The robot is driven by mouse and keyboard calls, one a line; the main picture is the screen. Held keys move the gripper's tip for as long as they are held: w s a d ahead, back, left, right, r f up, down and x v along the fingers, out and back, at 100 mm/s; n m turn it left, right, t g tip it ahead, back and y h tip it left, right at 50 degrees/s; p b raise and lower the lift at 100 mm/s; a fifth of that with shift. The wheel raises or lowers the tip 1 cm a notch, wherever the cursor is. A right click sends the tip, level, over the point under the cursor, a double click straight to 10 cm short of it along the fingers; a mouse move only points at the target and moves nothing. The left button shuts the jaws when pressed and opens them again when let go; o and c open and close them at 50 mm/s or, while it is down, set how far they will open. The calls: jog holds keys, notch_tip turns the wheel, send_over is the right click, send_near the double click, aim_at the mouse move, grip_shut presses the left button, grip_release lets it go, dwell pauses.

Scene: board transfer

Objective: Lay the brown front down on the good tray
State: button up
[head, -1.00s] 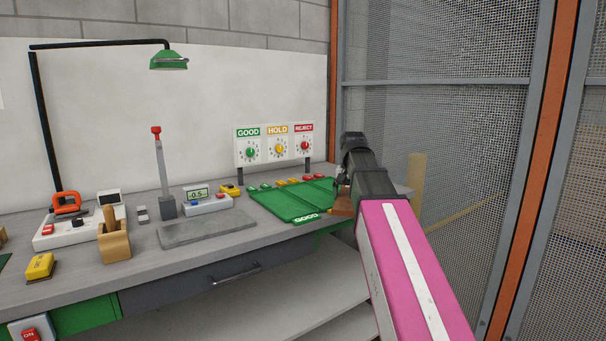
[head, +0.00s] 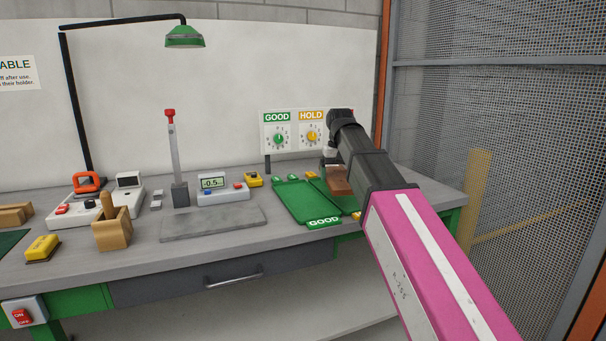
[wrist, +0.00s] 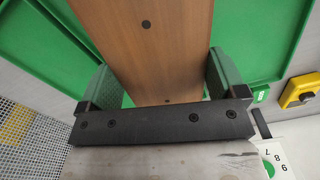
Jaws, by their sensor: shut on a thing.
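The brown front (head: 339,182) is a wooden-looking board held by my gripper (head: 334,160) over the right part of the green trays. In the wrist view the brown front (wrist: 160,45) runs between the two green-padded fingers of my gripper (wrist: 163,80), which are shut on its edges. A green tray surface shows beneath it; whether the board touches it, I cannot tell. The good tray (head: 292,203) is green, with a GOOD label on its front edge, left of the board. My arm hides the area to the right.
Dial signs GOOD (head: 278,133) and HOLD (head: 312,132) stand behind the trays. A grey slab (head: 213,222), a scale with display (head: 222,190) and a yellow box (head: 253,179) lie to the left. A mesh fence (head: 490,130) stands at the right.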

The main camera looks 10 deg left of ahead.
aim_at(303, 200)
jog(key=s+a+n, duration=0.1)
jog(key=a, duration=0.2)
jog(key=s+a+n, duration=0.1)
jog(key=a, duration=0.3)
jog(key=s+a, duration=0.1)
jog(key=a, duration=0.3)
jog(key=shift+r+n, duration=0.25)
jog(key=shift+n, duration=0.15)
jog(key=shift+f, duration=3.05)
jog(key=shift+f, duration=0.4)
jog(key=o, duration=0.8)
